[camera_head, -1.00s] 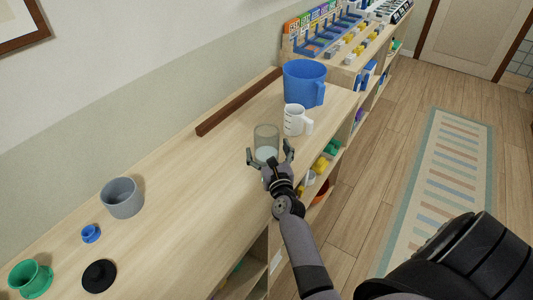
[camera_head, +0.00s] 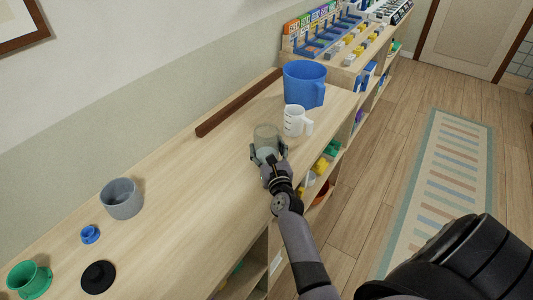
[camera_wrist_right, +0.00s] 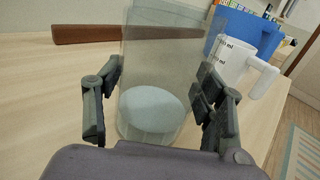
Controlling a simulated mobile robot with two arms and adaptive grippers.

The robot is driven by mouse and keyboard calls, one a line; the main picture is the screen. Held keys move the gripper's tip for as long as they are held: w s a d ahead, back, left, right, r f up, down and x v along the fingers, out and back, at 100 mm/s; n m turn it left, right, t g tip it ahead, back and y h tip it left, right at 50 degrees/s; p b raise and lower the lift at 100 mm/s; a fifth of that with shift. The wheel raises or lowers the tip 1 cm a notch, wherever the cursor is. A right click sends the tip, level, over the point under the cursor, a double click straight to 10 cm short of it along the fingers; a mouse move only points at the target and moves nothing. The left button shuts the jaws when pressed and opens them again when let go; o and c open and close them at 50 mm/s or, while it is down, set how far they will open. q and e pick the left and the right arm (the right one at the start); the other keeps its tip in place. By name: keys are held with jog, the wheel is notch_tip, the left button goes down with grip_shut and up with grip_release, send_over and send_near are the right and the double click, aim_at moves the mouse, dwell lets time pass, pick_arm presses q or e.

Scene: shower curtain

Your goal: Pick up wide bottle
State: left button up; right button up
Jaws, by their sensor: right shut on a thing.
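The wide bottle (camera_head: 266,134) is a clear, see-through vessel with a pale, rounded bottom part. It stands upright on the wooden counter in the head view. It also fills the middle of the right wrist view (camera_wrist_right: 160,75). My right gripper (camera_head: 268,152) is shut on it, with one finger on each side of its lower part. In the right wrist view the fingers of the right gripper (camera_wrist_right: 158,95) press against both sides of the bottle. My left gripper is not in view.
A white measuring cup (camera_head: 295,120) stands just behind the bottle, with a blue pitcher (camera_head: 304,84) beyond it. A brown wooden bar (camera_head: 238,103) lies near the wall. A grey cup (camera_head: 122,199), blue piece (camera_head: 90,234), black disc (camera_head: 98,276) and green cup (camera_head: 30,279) stand at left.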

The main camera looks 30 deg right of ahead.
jog(key=c, duration=0.7)
jog(key=shift+r, duration=0.1)
jog(key=shift+c, duration=0.2)
